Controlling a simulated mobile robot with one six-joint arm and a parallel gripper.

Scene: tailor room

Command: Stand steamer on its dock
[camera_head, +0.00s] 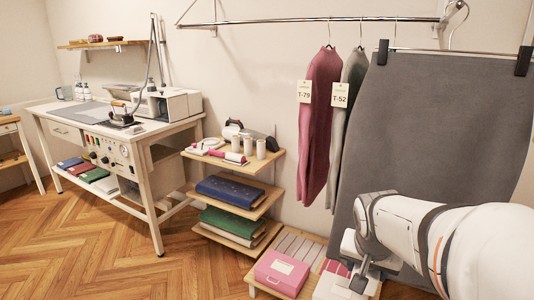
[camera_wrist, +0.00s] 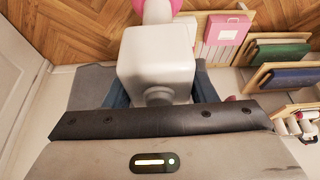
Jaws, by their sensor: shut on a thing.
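In the wrist view, a white boxy body with a rounded neck, which looks like the steamer (camera_wrist: 158,62), sits between the blue-grey fingers of my gripper (camera_wrist: 160,92). The gripper is shut on it. A pink rounded part shows beyond it at the top edge. In the head view, my gripper (camera_head: 360,272) hangs at the lower right, in front of the grey hanging cloth. The steamer cannot be clearly told apart from the gripper there. I cannot make out the dock for certain in either view.
A pink box (camera_head: 282,272) lies on a low wooden platform left of my gripper. A shelf unit (camera_head: 232,205) holds folded cloth and spools. Garments (camera_head: 320,110) and a large grey cloth (camera_head: 440,130) hang from a rail. A worktable (camera_head: 150,170) stands left; the floor before it is clear.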

